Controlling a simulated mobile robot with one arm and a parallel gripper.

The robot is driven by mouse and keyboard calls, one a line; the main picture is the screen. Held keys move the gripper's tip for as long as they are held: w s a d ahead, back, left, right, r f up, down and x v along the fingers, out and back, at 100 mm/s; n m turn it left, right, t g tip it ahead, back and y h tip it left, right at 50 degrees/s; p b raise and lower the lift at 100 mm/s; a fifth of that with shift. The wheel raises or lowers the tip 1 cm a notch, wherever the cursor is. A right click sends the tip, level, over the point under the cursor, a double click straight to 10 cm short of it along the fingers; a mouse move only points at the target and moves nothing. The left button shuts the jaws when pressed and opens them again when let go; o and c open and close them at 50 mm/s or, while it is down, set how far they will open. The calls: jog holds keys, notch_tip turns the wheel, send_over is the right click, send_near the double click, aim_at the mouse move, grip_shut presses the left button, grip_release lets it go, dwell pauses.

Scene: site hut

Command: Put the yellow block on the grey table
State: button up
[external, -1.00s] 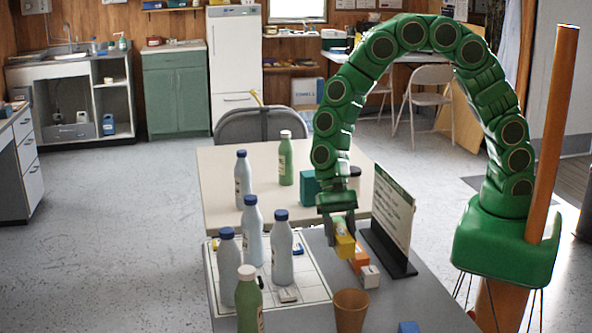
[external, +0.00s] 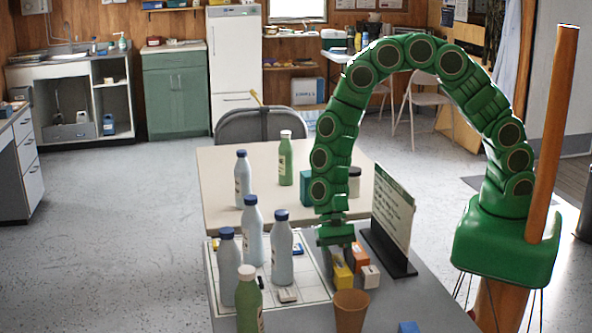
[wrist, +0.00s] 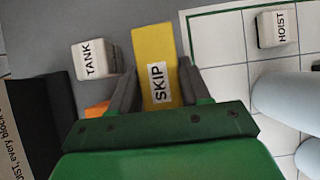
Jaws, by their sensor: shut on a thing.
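The yellow block (external: 342,276) is between the fingers of my gripper (external: 339,262). In the wrist view the yellow block (wrist: 154,48) bears the word SKIP, and my gripper (wrist: 156,84) is shut on its sides. The block is down at the grey table (external: 400,300), left of the orange block; I cannot tell for certain whether its underside touches the top.
The orange block (external: 357,256) and a white block (external: 370,276) marked TANK are close on the right. A sign (external: 393,215) stands behind them. A brown cup (external: 350,311) is just in front. Several bottles stand left on and beyond a white gridded board (external: 312,285).

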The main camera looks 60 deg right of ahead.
jog(key=shift+f, duration=0.15)
jog(key=shift+f, duration=0.1)
jog(key=o, duration=1.2)
jog(key=v, duration=1.2)
